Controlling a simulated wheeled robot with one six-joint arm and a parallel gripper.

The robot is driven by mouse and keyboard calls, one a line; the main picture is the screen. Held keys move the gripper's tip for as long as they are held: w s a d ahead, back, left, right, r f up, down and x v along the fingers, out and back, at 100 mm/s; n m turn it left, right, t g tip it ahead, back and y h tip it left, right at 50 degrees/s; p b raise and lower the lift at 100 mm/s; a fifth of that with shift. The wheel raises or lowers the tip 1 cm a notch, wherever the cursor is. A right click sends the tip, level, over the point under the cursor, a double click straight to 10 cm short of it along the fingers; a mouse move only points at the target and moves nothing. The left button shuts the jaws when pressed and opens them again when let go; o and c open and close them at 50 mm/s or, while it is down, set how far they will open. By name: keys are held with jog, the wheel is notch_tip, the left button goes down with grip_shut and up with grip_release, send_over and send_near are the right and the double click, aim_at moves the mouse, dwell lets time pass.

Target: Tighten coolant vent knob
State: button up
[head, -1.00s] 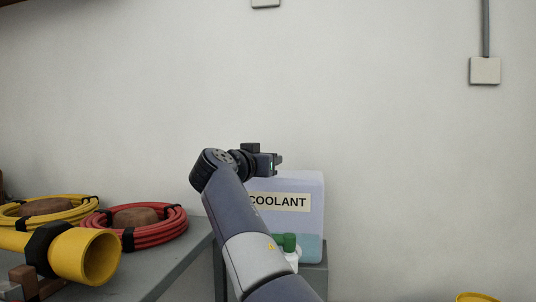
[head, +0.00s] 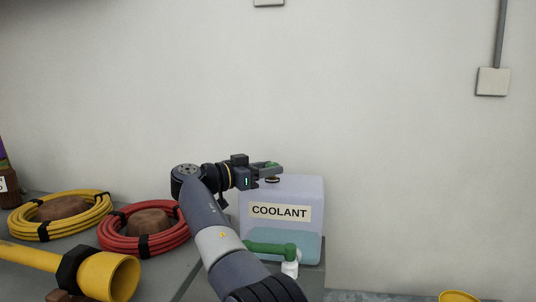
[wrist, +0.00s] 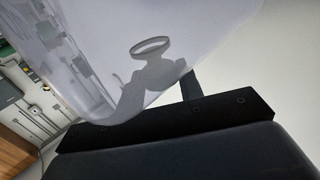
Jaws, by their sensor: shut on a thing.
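The translucent coolant tank (head: 312,228), labelled COOLANT, stands upright against the wall in the head view. Blue-green liquid fills its lower part. My gripper (head: 270,171) is over the tank's top. A dark ring shows just below the fingers, and the fingers partly hide the knob. In the wrist view the pale tank (wrist: 90,50) fills the upper left. A greyish ringed shape shows through or on it, and I cannot tell what it is.
A green pipe (head: 268,247) with a white end (head: 290,269) sticks out low at the tank's front. A red hose coil (head: 145,235), a yellow coil (head: 60,220) and a yellow pipe (head: 108,277) lie at left.

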jog(key=shift+a+r+m+g+h+p, duration=0.1)
jog(key=shift+r+m+g+h+p, duration=0.25)
jog(key=shift+p, duration=0.7)
jog(key=shift+f, duration=0.15)
jog(key=o, duration=1)
jog(key=shift+f, duration=0.1)
jog(key=p+v, duration=0.2)
jog(key=v, duration=0.9)
jog(key=shift+w, duration=0.1)
jog(key=b+x, duration=0.2)
jog(key=x, duration=0.9)
jog(key=shift+f, duration=0.1)
